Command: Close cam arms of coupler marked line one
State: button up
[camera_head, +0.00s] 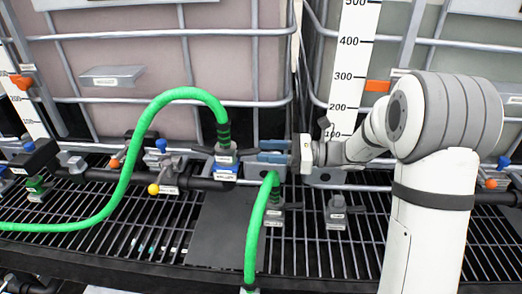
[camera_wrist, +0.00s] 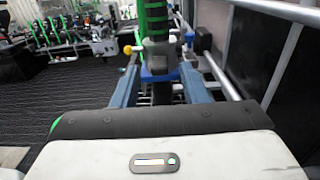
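A grey coupler (camera_head: 226,158) with a dark collar and a blue label below it sits on the end of the arched green hose (camera_head: 150,112), on the black pipe. Its label text is too small to read, so I cannot tell if it says line one. Dark cam arms (camera_head: 203,150) stick out sideways from it. My gripper (camera_head: 262,156) is just right of this coupler, pointing left at it. In the wrist view, the two blue-grey fingers of my gripper (camera_wrist: 160,72) stand apart, with the coupler (camera_wrist: 158,48) and green hose (camera_wrist: 153,18) between and beyond them. Contact cannot be told.
A second green hose (camera_head: 258,225) rises in front of my gripper. A valve with a yellow knob (camera_head: 153,189) is left of the coupler. A grey fitting (camera_head: 337,212) stands on the black grating (camera_head: 310,250) to the right. Caged totes (camera_head: 225,60) stand close behind.

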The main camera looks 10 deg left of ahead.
jog(key=shift+s+a, duration=0.1)
jog(key=shift+a, duration=0.8)
jog(key=shift+c, duration=0.3)
grip_shut()
